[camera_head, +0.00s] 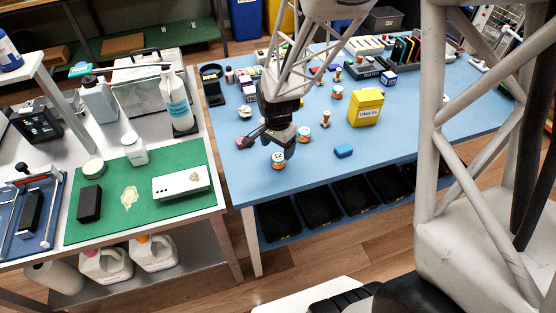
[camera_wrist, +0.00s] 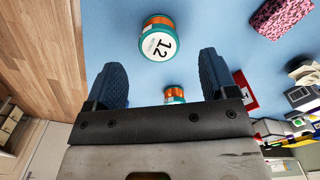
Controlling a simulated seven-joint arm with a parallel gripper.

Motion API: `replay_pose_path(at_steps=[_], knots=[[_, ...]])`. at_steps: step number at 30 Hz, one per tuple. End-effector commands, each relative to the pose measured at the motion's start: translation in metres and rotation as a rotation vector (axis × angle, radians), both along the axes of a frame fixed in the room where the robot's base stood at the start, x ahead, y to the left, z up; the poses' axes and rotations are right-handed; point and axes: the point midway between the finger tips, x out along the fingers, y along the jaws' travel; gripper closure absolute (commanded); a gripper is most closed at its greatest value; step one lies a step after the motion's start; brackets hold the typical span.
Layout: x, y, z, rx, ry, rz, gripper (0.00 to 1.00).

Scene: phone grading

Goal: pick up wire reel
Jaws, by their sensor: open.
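Several wire reels, short drums with orange and teal sides and white tops, stand on the blue table. One wire reel (camera_head: 278,160) is near the front edge, just below my gripper's fingers in the head view. A second reel (camera_head: 304,134) is just right of the gripper, and a third (camera_head: 337,92) is farther back. My gripper (camera_head: 268,146) is open and empty above the table. In the wrist view, a reel marked 12 (camera_wrist: 157,40) lies beyond the spread fingertips (camera_wrist: 160,72). Another reel (camera_wrist: 174,94) shows between the fingers, partly hidden by the gripper body.
A pink block (camera_wrist: 281,14) lies near the reels. Black bins (camera_head: 312,205) sit under the table. A green mat (camera_head: 140,227) covers part of the left bench.

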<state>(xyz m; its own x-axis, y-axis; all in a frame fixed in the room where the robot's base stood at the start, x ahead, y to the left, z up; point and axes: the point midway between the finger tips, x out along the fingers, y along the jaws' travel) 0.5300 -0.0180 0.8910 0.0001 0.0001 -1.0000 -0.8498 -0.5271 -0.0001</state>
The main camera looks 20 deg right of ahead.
Motion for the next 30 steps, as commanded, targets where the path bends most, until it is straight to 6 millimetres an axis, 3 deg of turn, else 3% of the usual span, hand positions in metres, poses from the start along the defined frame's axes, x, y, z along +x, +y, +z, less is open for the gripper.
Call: replay_pose_path(at_steps=[14, 30], knots=[[0.0, 0.0, -0.006, -0.001, 0.001, 0.0, 0.21], [0.0, -0.002, -0.053, 0.0, 0.0, 0.0, 0.21]])
